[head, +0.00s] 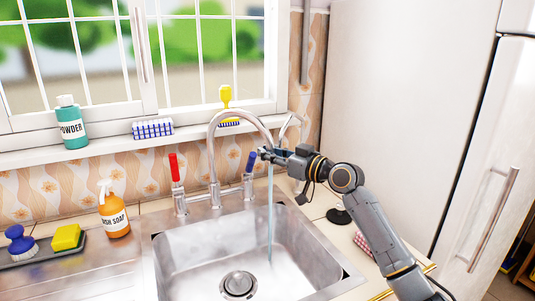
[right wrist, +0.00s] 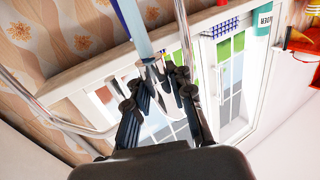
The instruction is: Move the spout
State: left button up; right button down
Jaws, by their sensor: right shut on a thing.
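The chrome spout (head: 213,140) rises from the faucet base behind the sink and arches over to the right. A stream of water (head: 270,215) falls from its end into the right part of the sink basin (head: 205,255). A red handle (head: 175,170) stands left of the spout and a blue handle (head: 251,162) right of it. My right gripper (head: 266,154) reaches in from the right and is shut on the spout near its outlet. My left gripper is not in view.
An orange soap bottle (head: 114,212), a yellow sponge (head: 67,237) and a blue brush (head: 19,240) stand left of the sink. A green powder bottle (head: 71,123) is on the sill. A tall white fridge (head: 410,100) stands at the right.

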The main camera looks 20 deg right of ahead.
jog(key=shift+d, duration=0.2)
jog(key=c, duration=1.4)
grip_release()
jog(key=shift+d, duration=0.1)
jog(key=shift+c, duration=0.2)
jog(key=shift+o, duration=1.4)
jog(key=shift+s+d+r, duration=0.1)
jog(key=shift+s+d, duration=0.05)
jog(key=shift+s, duration=0.1)
jog(key=v, duration=0.7)
jog(key=shift+s+d, duration=0.15)
jog(key=shift+s, duration=0.25)
